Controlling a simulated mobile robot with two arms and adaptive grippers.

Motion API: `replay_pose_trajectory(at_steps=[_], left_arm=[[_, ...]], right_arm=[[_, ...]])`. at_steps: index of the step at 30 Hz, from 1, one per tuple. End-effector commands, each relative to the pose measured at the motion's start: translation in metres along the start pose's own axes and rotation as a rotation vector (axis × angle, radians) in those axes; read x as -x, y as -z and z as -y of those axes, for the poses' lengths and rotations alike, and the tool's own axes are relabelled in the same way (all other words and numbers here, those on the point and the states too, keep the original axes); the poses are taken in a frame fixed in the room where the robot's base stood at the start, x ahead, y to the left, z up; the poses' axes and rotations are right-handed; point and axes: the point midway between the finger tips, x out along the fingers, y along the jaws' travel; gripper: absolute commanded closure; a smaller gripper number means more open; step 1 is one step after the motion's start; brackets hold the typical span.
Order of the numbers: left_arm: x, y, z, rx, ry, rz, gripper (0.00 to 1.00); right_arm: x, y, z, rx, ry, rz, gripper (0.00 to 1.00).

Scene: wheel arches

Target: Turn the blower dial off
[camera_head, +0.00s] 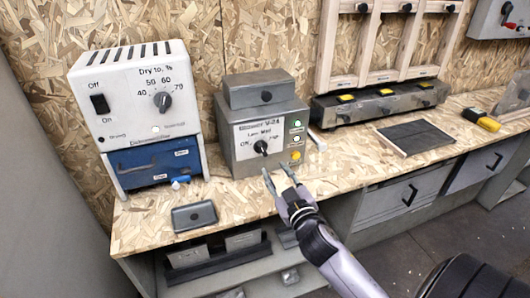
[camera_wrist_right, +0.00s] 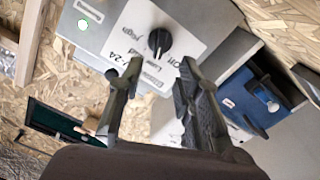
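The blower dial (camera_head: 260,147) is a small black knob on the white label of a grey box (camera_head: 244,112) on the bench. It also shows in the right wrist view (camera_wrist_right: 158,42), just beyond my fingertips. I cannot read its setting for sure. A green light (camera_head: 297,124) is lit on the box, above a yellow button (camera_head: 295,155). My right gripper (camera_head: 279,172) is open and empty, in front of the box and slightly below the dial. In the right wrist view, its fingers (camera_wrist_right: 158,75) are apart, with the dial between their lines. My left gripper is not in view.
A white and blue dryer unit (camera_head: 130,97) stands left of the box. A small grey tray (camera_head: 194,215) lies on the bench's front edge. Right of the box are a grey strip with yellow parts (camera_head: 380,102) and a dark flat plate (camera_head: 416,136). Drawers (camera_head: 405,195) sit below.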

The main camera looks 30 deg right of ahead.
Motion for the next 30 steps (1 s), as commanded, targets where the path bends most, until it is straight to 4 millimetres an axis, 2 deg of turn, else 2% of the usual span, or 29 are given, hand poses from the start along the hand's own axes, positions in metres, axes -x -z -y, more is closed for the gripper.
replay_pose_trajectory(at_steps=[1, 6, 13, 18, 26, 30], left_arm=[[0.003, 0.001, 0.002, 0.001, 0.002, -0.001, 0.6], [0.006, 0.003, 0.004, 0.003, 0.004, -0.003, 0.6], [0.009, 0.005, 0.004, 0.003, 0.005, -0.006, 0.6], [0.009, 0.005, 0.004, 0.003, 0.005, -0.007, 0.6], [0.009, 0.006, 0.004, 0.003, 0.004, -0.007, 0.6], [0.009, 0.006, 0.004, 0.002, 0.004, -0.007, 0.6]], right_arm=[[-0.013, 0.003, -0.001, 0.003, -0.001, -0.002, 0.68], [-0.049, 0.002, -0.001, 0.001, -0.001, -0.001, 0.68], [-0.084, 0.001, 0.0, 0.0, 0.001, -0.001, 0.68], [-0.094, 0.0, 0.0, -0.001, 0.001, -0.001, 0.68], [-0.095, 0.0, 0.0, -0.001, 0.001, 0.0, 0.68], [-0.095, 0.0, 0.0, 0.0, 0.001, 0.0, 0.76]])
